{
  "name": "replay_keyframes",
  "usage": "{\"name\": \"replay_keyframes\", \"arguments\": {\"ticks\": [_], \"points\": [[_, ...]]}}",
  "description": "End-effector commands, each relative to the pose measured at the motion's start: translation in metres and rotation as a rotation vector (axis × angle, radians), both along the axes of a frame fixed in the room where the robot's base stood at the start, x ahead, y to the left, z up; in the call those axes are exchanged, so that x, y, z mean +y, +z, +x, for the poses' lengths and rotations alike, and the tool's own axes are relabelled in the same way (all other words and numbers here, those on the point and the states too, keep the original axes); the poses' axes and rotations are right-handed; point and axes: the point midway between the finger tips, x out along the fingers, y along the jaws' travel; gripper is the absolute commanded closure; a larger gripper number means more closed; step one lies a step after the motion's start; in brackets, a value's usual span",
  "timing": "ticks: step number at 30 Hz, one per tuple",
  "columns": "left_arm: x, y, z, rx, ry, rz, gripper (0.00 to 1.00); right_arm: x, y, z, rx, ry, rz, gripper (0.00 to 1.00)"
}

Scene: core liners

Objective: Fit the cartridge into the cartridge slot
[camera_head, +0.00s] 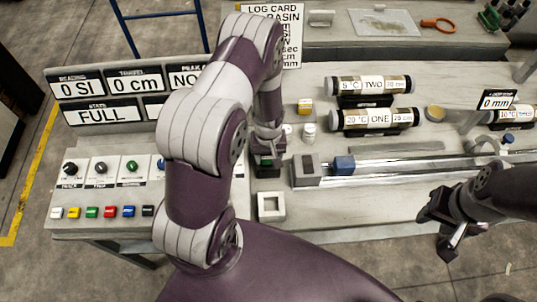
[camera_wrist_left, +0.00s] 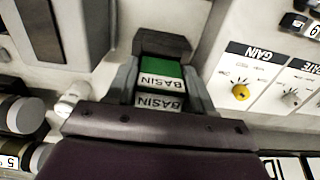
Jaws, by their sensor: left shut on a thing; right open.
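The cartridge (camera_wrist_left: 160,82) has a green face and white labels reading BASIN. My left gripper (camera_wrist_left: 160,92) is shut on it, with one finger on each side. In the head view, the green of the cartridge (camera_head: 266,161) shows below my left gripper (camera_head: 267,150), partly hidden by my arm. A dark block (camera_wrist_left: 162,43) lies against the cartridge's far end and also shows in the head view (camera_head: 267,171). It may be the cartridge slot; its opening is hidden, and I cannot tell whether the cartridge is inside it. My right gripper (camera_head: 446,228) is open and empty near the bench's front edge.
A grey block (camera_head: 305,171) and a long rail with a blue end piece (camera_head: 343,165) stand right of the cartridge. A white square frame (camera_head: 271,206) lies in front. The knob panel (camera_head: 101,172) is at left. Labelled core tubes (camera_head: 377,120) lie at the back.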

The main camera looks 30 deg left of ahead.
Motion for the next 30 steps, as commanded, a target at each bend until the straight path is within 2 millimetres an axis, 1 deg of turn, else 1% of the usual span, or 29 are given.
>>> {"name": "replay_keyframes", "arguments": {"ticks": [20, 21, 22, 23, 30], "points": [[0.000, -0.018, 0.000, 0.000, 0.000, 0.000, 0.83, 0.000, -0.014, 0.000, 0.000, 0.000, 0.000, 0.57], [0.000, -0.017, 0.000, 0.000, 0.000, 0.000, 0.34, 0.000, -0.013, 0.000, 0.000, 0.000, 0.000, 0.57], [0.000, -0.016, 0.000, 0.000, 0.000, 0.000, 0.25, 0.000, -0.013, 0.000, 0.000, 0.000, 0.000, 0.57], [0.000, -0.017, 0.000, 0.000, 0.000, 0.000, 0.18, 0.000, -0.013, 0.000, 0.000, 0.000, 0.000, 0.57], [0.000, -0.017, 0.000, 0.000, 0.000, 0.000, 0.18, 0.000, -0.013, 0.000, 0.000, 0.000, 0.000, 0.57]]}}
